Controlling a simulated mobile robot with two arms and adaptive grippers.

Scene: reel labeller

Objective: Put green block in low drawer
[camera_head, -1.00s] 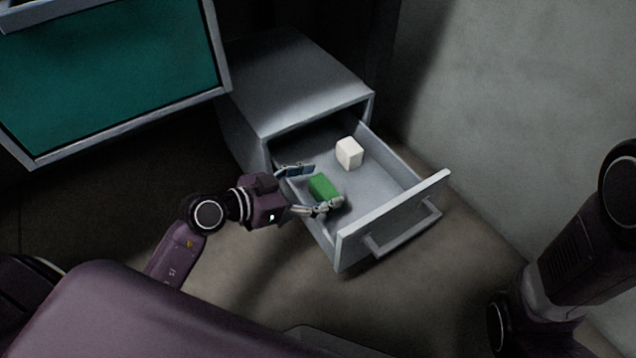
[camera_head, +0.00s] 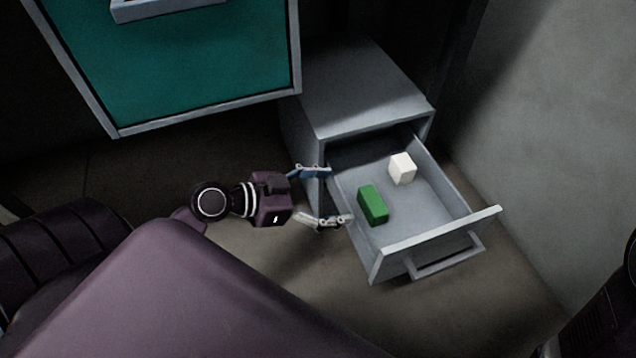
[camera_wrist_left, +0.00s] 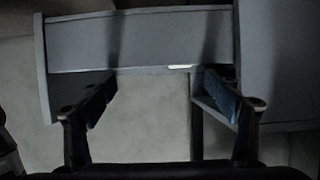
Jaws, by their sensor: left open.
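The green block (camera_head: 373,205) lies inside the open low drawer (camera_head: 440,210), near its left wall, in the head view. My left gripper (camera_head: 326,195) is open and empty, just left of the drawer, with its fingers pointing at the drawer's left wall. The block is clear of the fingers. In the left wrist view my open gripper (camera_wrist_left: 158,100) faces the drawer's outer side wall (camera_wrist_left: 150,42); the green block does not show there. My right gripper is not in view.
A white block (camera_head: 402,168) sits farther back in the same drawer. The grey cabinet (camera_head: 365,90) stands behind the drawer. A teal panel with a grey frame (camera_head: 180,65) hangs at upper left. A wall is at the right, with bare floor in front of the drawer.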

